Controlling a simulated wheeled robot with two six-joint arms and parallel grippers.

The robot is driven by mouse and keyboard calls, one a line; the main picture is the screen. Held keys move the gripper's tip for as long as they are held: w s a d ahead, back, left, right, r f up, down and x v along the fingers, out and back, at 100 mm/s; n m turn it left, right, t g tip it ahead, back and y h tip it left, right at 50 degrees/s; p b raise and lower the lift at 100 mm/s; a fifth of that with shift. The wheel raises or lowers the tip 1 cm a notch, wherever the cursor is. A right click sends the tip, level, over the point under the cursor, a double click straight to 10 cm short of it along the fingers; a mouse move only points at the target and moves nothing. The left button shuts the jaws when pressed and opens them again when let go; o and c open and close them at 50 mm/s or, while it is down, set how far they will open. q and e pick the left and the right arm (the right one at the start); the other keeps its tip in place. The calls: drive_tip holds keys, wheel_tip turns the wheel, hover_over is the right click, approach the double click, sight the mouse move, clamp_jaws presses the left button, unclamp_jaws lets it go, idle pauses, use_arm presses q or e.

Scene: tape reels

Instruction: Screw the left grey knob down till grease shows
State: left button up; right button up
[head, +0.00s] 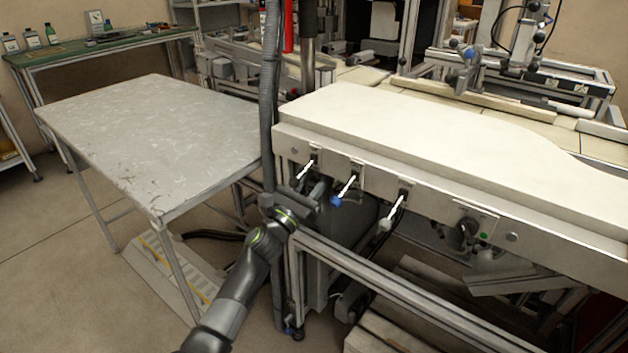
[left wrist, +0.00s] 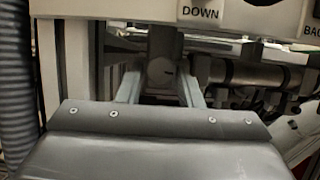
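The grey knob (left wrist: 160,72) shows in the left wrist view, straight ahead under the front panel. My left gripper (left wrist: 161,88) has its two light fingers spread, one to each side of the knob, with a dark gap visible beside it. I cannot tell how far the fingertips reach along the knob. In the head view my left gripper (head: 314,190) is under the left end of the white-topped bench, by the leftmost white lever (head: 305,169); the knob is hard to make out there. No grease can be made out. My right gripper is not in view.
A blue knob (head: 336,201) and a pale grey knob (head: 384,225) hang to the right below the bench panel (head: 440,205). A grey ribbed hose (head: 268,100) runs upright beside my arm. A bare grey table (head: 150,135) stands at left.

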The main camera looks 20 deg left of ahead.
use_arm(q)
drive_tip(key=c, duration=0.6)
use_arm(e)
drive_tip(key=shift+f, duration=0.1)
